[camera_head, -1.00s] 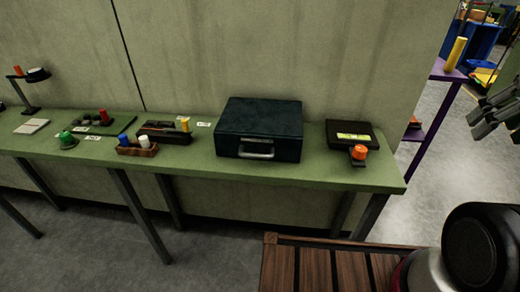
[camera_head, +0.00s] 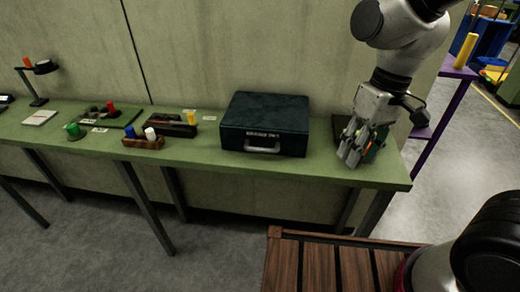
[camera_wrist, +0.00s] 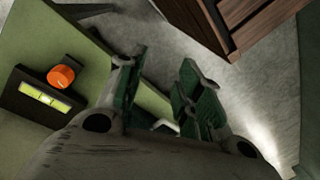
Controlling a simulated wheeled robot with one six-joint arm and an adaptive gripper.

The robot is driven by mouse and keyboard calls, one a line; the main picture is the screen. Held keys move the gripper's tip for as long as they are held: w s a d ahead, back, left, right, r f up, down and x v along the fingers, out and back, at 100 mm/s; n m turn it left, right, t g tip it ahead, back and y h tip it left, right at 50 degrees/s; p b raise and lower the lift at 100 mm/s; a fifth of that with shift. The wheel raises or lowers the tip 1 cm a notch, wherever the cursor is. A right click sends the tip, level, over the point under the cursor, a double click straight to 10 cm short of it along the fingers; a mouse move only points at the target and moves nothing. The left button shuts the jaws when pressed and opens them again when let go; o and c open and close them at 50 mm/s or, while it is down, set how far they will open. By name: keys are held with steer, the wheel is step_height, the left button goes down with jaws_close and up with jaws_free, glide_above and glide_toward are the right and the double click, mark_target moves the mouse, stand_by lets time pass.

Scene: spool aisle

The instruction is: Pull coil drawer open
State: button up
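The coil drawer appears to be the dark box (camera_head: 265,122) on the green table, with a light metal handle (camera_head: 262,149) on its front. The box looks closed. My gripper (camera_head: 359,153) is to the right of the box, apart from it, over the right end of the table. In the wrist view my gripper (camera_wrist: 158,95) has its two green-padded fingers spread, with nothing seen between them. The black device with an orange knob (camera_wrist: 61,76) is at the left of the wrist view. My gripper mostly hides this device in the head view.
The green table (camera_head: 200,165) holds a wooden block with pegs (camera_head: 143,142), a lamp (camera_head: 41,80) and small items to the left. A brown slatted wooden surface (camera_head: 318,265) is in front. A wall stands behind. A purple stand (camera_head: 452,100) is at the right.

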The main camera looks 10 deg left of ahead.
steer(key=s+a+f+m+t+y, duration=0.1)
steer(key=s+a+f+m, duration=0.25)
steer(key=a+f, duration=0.8)
steer(key=s+a+f+m+t+y, duration=0.1)
steer(key=s+a+f+m+y, duration=0.2)
steer(key=a+f, duration=0.85)
steer(key=m+t+h, duration=0.5)
steer(key=m+t, duration=1)
steer(key=m, duration=0.3)
glide_toward(259, 151)
steer(key=w, duration=0.5)
steer(key=w+f, duration=0.1)
steer(key=w, duration=0.2)
steer(key=w+f, duration=0.1)
steer(key=w, duration=0.1)
steer(key=shift+w, duration=0.3)
